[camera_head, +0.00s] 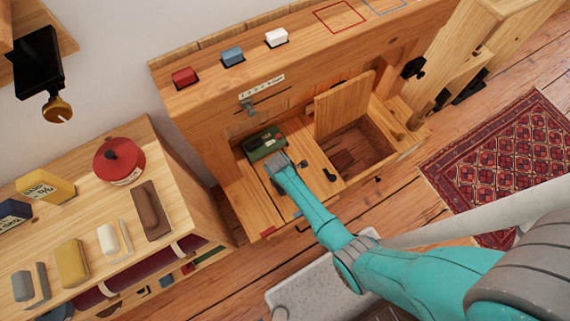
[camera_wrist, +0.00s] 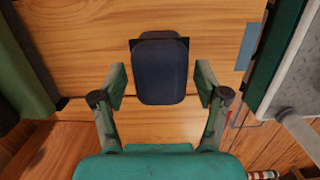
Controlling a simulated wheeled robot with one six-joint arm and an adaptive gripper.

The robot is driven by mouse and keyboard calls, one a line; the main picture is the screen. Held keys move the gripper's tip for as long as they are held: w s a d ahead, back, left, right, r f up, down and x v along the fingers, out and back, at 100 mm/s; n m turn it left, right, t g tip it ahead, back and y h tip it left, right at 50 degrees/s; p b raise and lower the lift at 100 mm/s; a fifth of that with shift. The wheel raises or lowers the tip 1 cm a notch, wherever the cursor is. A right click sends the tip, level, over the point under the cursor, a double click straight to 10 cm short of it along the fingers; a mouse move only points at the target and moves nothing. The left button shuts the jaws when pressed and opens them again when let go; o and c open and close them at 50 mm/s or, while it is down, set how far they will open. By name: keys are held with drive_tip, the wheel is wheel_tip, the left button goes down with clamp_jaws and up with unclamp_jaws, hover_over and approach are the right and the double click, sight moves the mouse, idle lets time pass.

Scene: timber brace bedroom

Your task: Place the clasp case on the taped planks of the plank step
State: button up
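A dark navy case with rounded corners, which I take for the clasp case (camera_wrist: 161,75), lies on pale timber planks in the wrist view, with black corners showing at its far end. My gripper (camera_wrist: 161,88) is open, one finger on each side of the case, with a gap at both sides. In the head view my gripper (camera_head: 277,172) is low over the timber step (camera_head: 247,207) and mostly hides the case. Red tape (camera_head: 267,232) and blue tape (camera_head: 297,214) mark the plank ends at the front. The blue tape also shows in the wrist view (camera_wrist: 248,46).
A green box (camera_head: 265,142) stands just behind my gripper. An open lid (camera_head: 343,104) rises over a hollow compartment (camera_head: 356,148) to the right. A shelf (camera_head: 190,206) with several small items stands left. A pale grey speckled surface (camera_head: 312,288) lies in front.

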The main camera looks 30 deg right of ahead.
idle(0.3)
wheel_tip(320, 180, up, 12)
drive_tip(key=a, duration=0.1)
drive_tip(key=shift+a, duration=0.25)
idle(0.3)
